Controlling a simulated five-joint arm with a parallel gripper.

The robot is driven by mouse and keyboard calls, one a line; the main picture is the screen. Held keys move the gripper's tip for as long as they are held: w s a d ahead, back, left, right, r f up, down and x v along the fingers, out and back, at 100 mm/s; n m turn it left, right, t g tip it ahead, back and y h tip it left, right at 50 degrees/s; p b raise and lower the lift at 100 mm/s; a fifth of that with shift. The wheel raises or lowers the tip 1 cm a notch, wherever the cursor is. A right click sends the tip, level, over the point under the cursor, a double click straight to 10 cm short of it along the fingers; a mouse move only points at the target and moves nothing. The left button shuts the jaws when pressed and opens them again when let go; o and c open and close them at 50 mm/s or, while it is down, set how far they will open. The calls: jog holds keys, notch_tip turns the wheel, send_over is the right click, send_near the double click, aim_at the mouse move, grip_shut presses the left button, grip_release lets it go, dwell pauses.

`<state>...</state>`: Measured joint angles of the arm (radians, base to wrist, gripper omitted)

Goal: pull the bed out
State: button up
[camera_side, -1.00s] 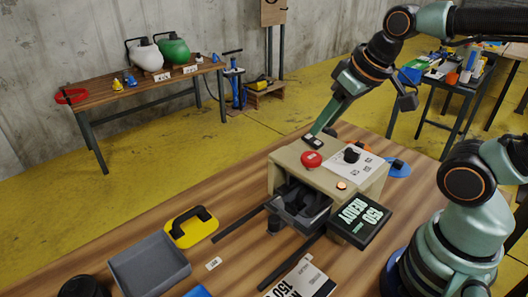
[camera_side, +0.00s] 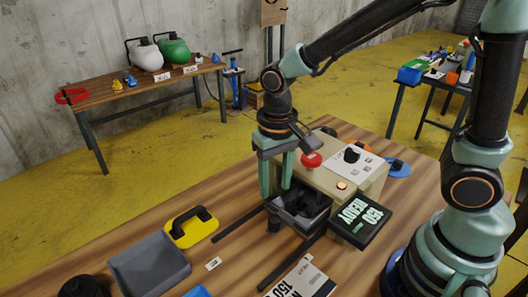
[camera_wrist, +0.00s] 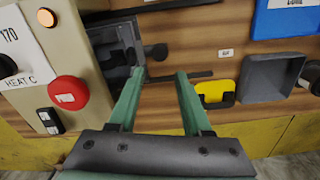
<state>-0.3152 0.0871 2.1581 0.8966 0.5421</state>
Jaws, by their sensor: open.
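A beige heat machine (camera_side: 335,180) stands on the wooden table, with a red button, a dial and an amber light on top. The dark bed (camera_side: 305,212) sits at its front opening, between two dark rails, with a black knob (camera_side: 273,225) at its outer end. In the wrist view, the bed (camera_wrist: 112,50) is at upper left and the knob (camera_wrist: 155,52) shows beyond my fingertips. My gripper (camera_side: 276,190) points down beside the machine, above the knob's area. Its two green fingers (camera_wrist: 160,76) are apart with nothing between them.
A display reading 150 READY (camera_side: 361,217) juts out at the machine's front right. A grey tray (camera_side: 150,270) and a yellow block with a black handle (camera_side: 191,227) lie left of the rails. A printed card (camera_side: 302,281) lies in front.

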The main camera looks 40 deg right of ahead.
aim_at(274, 218)
notch_tip(274, 218, down, 11)
dwell(0.4)
grip_shut()
dwell(1.5)
